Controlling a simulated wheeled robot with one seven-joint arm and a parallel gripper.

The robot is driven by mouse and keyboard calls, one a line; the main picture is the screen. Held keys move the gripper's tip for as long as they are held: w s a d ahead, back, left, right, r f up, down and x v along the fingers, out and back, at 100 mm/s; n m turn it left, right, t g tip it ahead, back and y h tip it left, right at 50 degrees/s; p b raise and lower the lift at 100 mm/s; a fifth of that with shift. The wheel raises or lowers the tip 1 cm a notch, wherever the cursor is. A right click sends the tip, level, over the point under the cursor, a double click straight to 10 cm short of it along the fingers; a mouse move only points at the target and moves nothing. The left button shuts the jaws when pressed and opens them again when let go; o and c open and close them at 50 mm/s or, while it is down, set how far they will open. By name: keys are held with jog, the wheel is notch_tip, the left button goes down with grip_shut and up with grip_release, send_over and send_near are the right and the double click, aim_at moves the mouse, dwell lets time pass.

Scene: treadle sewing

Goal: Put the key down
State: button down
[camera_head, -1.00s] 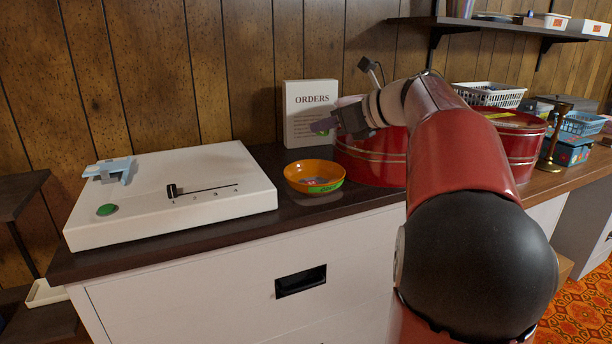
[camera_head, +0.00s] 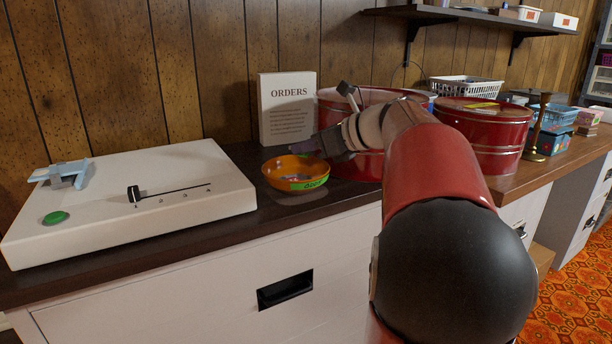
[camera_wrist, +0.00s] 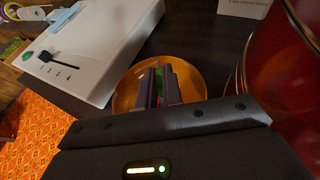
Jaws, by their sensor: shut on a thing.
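My gripper (camera_head: 306,146) is over the orange bowl (camera_head: 282,181) on the dark counter, its fingers slanting down to the left. In the wrist view my gripper (camera_wrist: 160,78) has its fingers close together above the bowl (camera_wrist: 124,95). It is shut on the key, of which little or nothing can be made out between the fingers. The bowl has a green label with lettering on its front, and small coloured things lie inside. The fingers hide part of the bowl's inside.
A white box with a slider and green button (camera_head: 150,215) stands to the left. An ORDERS sign (camera_head: 287,105) stands behind the bowl. Red round tins (camera_head: 487,135) stand to the right, one close to my gripper. The counter's front strip is bare.

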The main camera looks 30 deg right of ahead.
jog(key=shift+f+b, duration=0.5)
jog(key=shift+f, duration=1.95)
jog(key=shift+f, duration=0.1)
jog(key=shift+f, duration=0.1)
jog(key=c, duration=1.5)
grip_release()
jog(key=shift+c, duration=0.2)
jog(key=shift+r, duration=0.3)
jog(key=p+v, duration=0.1)
jog(key=v, duration=1.1)
